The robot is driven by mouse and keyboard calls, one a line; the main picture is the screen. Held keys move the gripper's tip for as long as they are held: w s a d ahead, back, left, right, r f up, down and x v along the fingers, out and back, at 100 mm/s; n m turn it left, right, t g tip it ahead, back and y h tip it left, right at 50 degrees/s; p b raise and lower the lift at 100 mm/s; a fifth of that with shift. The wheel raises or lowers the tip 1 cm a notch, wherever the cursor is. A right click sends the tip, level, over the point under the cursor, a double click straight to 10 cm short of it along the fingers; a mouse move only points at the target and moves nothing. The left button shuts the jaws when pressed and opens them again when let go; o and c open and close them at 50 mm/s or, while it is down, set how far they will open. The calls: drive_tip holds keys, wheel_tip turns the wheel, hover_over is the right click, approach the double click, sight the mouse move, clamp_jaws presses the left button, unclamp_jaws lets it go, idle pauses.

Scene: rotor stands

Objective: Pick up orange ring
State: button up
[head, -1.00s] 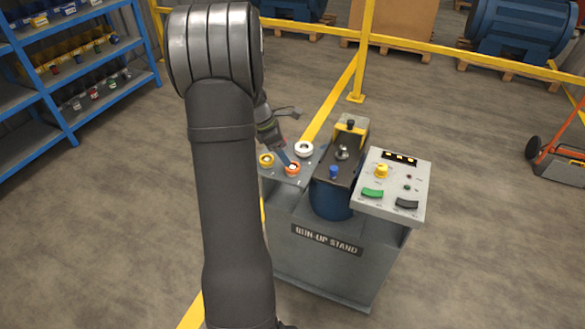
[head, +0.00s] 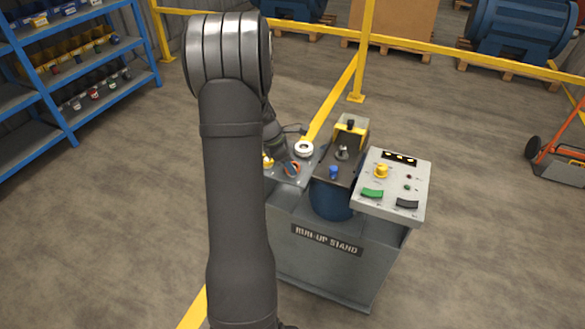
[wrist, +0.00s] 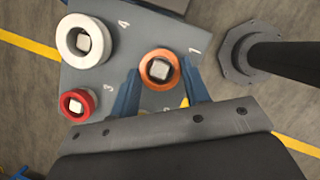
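The orange ring (wrist: 146,67) sits around a pale square-topped post by the number 1 on a grey plate (wrist: 115,78). My gripper (wrist: 160,70) is open, with one blue finger on each side of the ring. Narrow gaps seem to show between fingers and ring, and it is not shut on it. In the head view a blue finger covers part of the orange ring (head: 294,173). Whether the fingertips are level with the ring is hard to tell.
A white ring (wrist: 66,38) and a red ring (wrist: 66,104) sit on posts close by. A yellow ring (head: 267,161) stands beside the gripper. The motor stand (head: 333,200) and a button panel (head: 392,183) are to the right.

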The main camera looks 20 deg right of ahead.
drive_tip(key=shift+r, duration=0.45)
drive_tip(key=r, duration=0.4)
drive_tip(key=shift+s+d, duration=0.3)
drive_tip(key=shift+s, duration=0.05)
drive_tip(key=s+d+r, duration=0.6)
drive_tip(key=s, duration=0.3)
drive_tip(key=w+d, duration=0.6)
drive_tip(key=d, duration=0.1)
drive_tip(key=w+d, duration=0.3)
drive_tip(key=shift+d+r, duration=0.2)
drive_tip(key=shift+f, duration=2.45)
drive_tip(key=shift+f, duration=0.4)
drive_tip(key=shift+f, duration=0.6)
